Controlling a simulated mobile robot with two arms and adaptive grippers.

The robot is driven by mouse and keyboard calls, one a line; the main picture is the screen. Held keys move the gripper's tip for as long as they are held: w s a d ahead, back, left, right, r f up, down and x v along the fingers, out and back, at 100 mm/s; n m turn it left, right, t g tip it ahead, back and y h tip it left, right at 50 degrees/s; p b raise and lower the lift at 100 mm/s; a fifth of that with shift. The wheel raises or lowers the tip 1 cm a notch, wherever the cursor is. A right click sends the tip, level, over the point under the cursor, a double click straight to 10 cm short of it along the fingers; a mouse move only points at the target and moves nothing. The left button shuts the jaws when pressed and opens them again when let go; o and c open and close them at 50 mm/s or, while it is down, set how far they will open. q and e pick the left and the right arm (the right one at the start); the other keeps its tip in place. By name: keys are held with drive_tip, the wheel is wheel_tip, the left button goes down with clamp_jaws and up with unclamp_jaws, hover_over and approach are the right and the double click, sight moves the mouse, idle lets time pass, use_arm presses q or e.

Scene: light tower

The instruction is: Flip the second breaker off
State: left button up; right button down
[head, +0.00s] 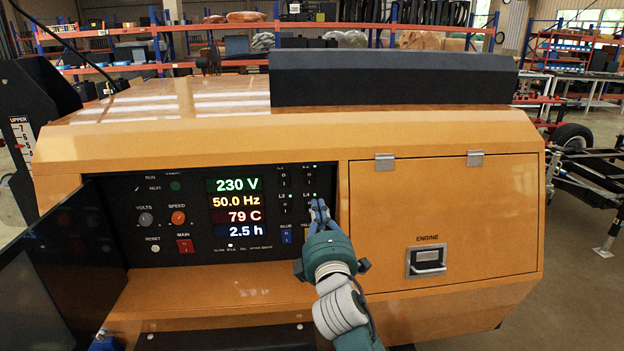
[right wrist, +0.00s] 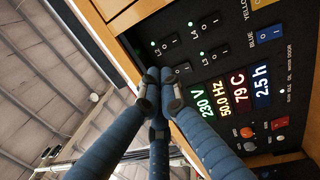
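The breaker group is at the right end of the black control panel (head: 190,256). In the right wrist view, the L2 breaker (right wrist: 167,44) has a lit green lamp beside it. The L4 breaker (right wrist: 207,23) and L3 breaker (right wrist: 216,54) also have lit green lamps. L1 is mostly hidden behind the fingertips. My right gripper (head: 318,203) has its blue fingers drawn together in front of the breakers; its tips (right wrist: 158,78) hold nothing. Contact cannot be told. A blue piece, apparently my left gripper (head: 104,342), shows at the lower left edge, mostly out of frame.
The display (head: 236,208) reads 230 V, 50.0 Hz, 79 C and 2.5 h. A blue switch (head: 286,237) sits below the breakers. An open dark panel door (head: 65,270) stands at the left. A closed orange door (head: 445,210) with a latch is at the right.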

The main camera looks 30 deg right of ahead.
sight(311, 172)
drive_tip(key=b+x, duration=0.3)
drive_tip(key=x, duration=1)
drive_tip(key=shift+w+d, duration=0.2)
drive_tip(key=shift+r, duration=0.1)
drive_tip(key=p, duration=0.2)
drive_tip(key=shift+w+r+g+p, duration=0.2)
drive_tip(key=shift+r+g+p, duration=0.1)
drive_tip(key=shift+r, duration=0.1)
drive_tip(key=shift+f+b, duration=0.3)
drive_tip(key=shift+f, duration=0.1)
drive_tip(key=shift+d, duration=0.1)
